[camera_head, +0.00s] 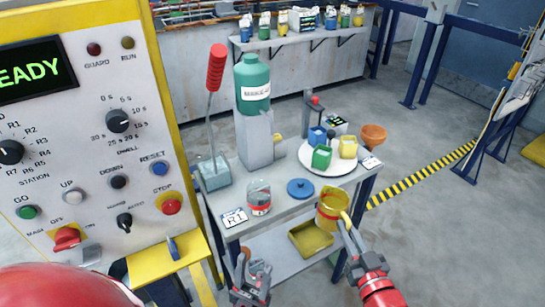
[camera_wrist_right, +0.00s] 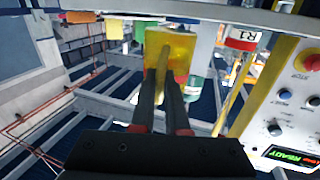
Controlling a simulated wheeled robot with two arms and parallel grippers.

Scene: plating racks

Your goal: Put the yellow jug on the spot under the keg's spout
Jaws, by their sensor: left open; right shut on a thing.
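The yellow jug (camera_head: 328,210) is at the front right edge of the cart in the head view. My right gripper (camera_head: 347,226) is shut on its handle side; the wrist view shows the jug (camera_wrist_right: 160,45) beyond the closed fingers (camera_wrist_right: 166,85). Whether its base touches the cart is unclear. The teal keg (camera_head: 253,88) stands on a grey pedestal (camera_head: 256,140) at the back of the cart. A small yellow part, possibly the spout (camera_head: 278,137), shows at the pedestal's right side. The spot under it is not clearly visible. My left gripper (camera_head: 251,279) is open and empty, low before the cart.
On the cart top (camera_head: 270,222) are a clear jar with a red band (camera_head: 259,198), a blue lid (camera_head: 300,188), and a round white tray (camera_head: 318,168) with small coloured containers. An orange funnel (camera_head: 373,136) and red-handled lever (camera_head: 215,70) flank them. A control panel (camera_head: 85,110) stands left.

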